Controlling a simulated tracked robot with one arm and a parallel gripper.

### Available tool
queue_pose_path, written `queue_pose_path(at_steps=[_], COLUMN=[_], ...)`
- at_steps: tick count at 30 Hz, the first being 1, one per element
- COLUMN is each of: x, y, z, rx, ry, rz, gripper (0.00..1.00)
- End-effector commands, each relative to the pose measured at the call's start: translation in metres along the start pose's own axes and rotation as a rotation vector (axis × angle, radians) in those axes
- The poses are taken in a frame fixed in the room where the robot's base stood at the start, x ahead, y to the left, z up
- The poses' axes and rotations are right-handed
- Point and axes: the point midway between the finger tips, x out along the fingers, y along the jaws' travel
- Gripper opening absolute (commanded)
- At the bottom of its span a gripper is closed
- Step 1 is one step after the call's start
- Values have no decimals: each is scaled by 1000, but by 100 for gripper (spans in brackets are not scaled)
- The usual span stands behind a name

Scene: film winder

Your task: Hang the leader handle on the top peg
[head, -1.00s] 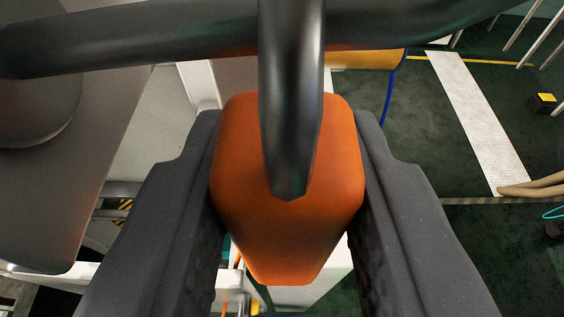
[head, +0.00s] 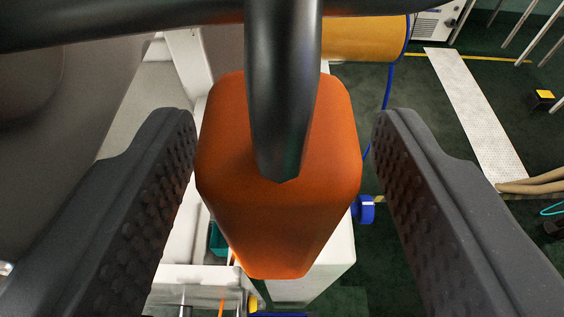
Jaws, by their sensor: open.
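The leader handle appears to be the orange block (head: 280,215) in the middle of the head view. A dark rounded bar (head: 283,90), which looks like the peg, comes down from the top and overlaps the block's upper middle. Whether the block hangs on this bar or only lies behind it I cannot tell. My gripper (head: 285,150) is open, with one dark studded finger on each side of the block. A gap shows between the block and the right finger; the left finger is close beside it.
A thick dark horizontal bar (head: 150,22) crosses the top of the view. A large grey body (head: 60,100) fills the left. A yellow-orange cylinder (head: 365,38) with a blue rim is behind at upper right. White machine parts and green floor (head: 430,220) lie below.

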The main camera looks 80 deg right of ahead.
Motion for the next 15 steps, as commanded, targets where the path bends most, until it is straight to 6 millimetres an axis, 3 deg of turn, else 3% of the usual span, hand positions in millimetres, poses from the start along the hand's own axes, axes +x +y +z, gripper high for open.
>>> queue_pose_path(at_steps=[7, 15], x=[-15, -68], y=[-1, -2], z=[0, 1], rx=[0, 0], ry=[2, 4], rz=[-3, -4], gripper=[52, 52])
